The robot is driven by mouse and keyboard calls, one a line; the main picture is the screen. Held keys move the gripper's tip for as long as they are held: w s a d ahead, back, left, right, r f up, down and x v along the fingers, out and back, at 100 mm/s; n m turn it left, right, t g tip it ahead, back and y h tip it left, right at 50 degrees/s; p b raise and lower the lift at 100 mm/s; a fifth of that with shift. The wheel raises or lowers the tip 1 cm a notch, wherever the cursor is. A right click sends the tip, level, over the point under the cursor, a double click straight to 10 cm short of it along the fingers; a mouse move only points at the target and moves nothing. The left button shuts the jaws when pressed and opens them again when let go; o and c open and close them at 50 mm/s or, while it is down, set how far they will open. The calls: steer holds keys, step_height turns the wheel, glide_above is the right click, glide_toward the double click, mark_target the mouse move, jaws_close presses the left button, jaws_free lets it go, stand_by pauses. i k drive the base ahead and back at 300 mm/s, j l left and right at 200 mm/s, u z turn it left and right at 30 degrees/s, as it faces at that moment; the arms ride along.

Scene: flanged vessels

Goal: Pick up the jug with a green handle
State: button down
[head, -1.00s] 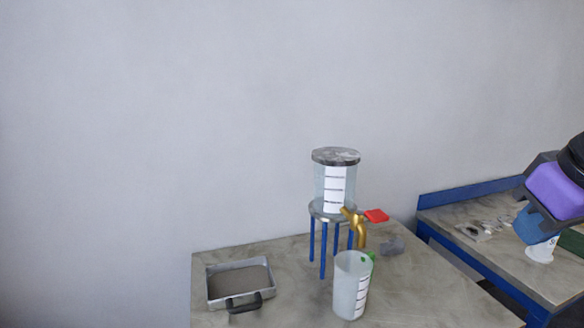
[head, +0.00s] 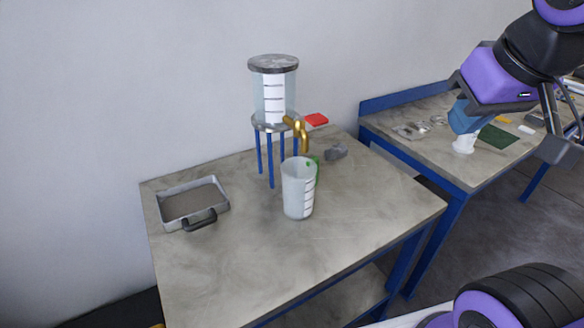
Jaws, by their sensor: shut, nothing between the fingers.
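The jug (head: 298,190) is a clear, whitish cup with scale marks. It stands upright on the near table. Its green handle (head: 314,167) shows on its far right side, partly hidden behind the body. The jug stands just in front of and below the brass tap (head: 303,134) of a clear lidded vessel (head: 274,97). My gripper (head: 562,150) is at the upper right, shut and empty, well apart from the jug and to its right.
The vessel rests on a stand with blue legs (head: 271,160); its tap has a red lever (head: 316,120). A metal tray (head: 163,210) with a dark handle lies left. A second table (head: 440,170) stands right. The near table's front is clear.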

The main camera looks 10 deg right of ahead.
mark_target(299, 175)
steer(key=k+j+u, duration=0.15)
steer(key=u, duration=1.95)
steer(key=z, duration=2.05)
steer(key=i+l+z, duration=0.15)
steer(key=l, duration=0.25)
steer(key=i+l+z, duration=0.2)
steer(key=l, duration=0.2)
steer(key=i+l+z, duration=0.15)
steer(key=i+l, duration=0.1)
steer(key=l, duration=0.1)
